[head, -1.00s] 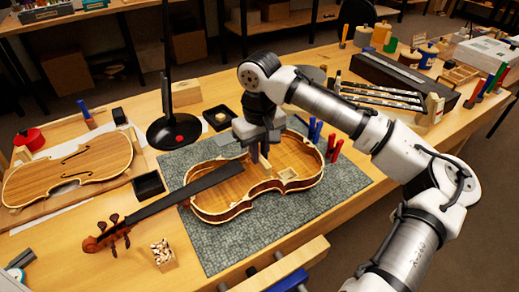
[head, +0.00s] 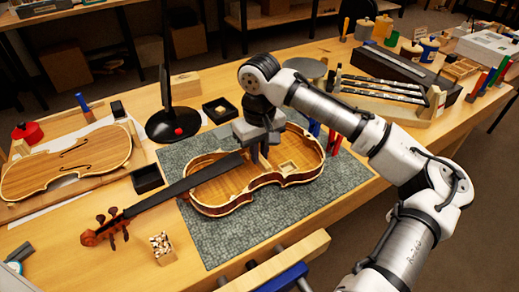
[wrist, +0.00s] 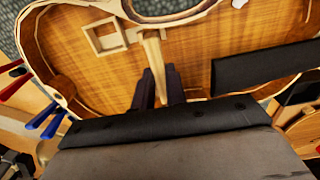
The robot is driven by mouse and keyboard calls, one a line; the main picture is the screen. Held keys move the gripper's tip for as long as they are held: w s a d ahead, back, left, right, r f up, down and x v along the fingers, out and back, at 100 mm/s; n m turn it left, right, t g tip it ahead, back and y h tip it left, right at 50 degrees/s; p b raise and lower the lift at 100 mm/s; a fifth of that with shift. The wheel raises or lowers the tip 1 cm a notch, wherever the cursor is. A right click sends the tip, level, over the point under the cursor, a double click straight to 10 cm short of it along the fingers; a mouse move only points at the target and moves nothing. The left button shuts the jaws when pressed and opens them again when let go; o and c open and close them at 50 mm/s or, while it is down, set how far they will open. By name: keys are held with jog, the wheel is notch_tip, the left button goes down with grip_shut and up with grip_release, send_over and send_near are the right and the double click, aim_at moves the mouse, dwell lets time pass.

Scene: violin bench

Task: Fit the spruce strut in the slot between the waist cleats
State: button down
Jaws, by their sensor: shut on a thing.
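The open violin body (head: 215,205) lies on a grey-green mat, its neck pointing to the lower left. My gripper (head: 259,155) points down into the body near its waist. In the wrist view my gripper (wrist: 159,90) is shut on the pale spruce strut (wrist: 153,48), which sticks out beyond the fingertips. In the head view the gripper hides most of the strut. I cannot clearly make out the waist cleats or their slot. I cannot tell whether the strut touches the violin's floor.
A small square wooden frame (wrist: 105,38) sits inside the body beside the strut. The dark fingerboard (head: 190,185) reaches over the body close to my gripper. Red clamps (head: 333,143) stand at its right edge. A lamp base (head: 172,125) stands behind.

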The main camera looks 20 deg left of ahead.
jog(key=shift+f, duration=0.35)
jog(key=c, duration=1.3)
grip_release()
jog(key=shift+c, duration=0.2)
jog(key=shift+o, duration=0.4)
jog(key=shift+o, duration=1.1)
jog(key=shift+r, duration=0.15)
jog(key=shift+r+p, duration=2.9)
jog(key=shift+p, duration=0.25)
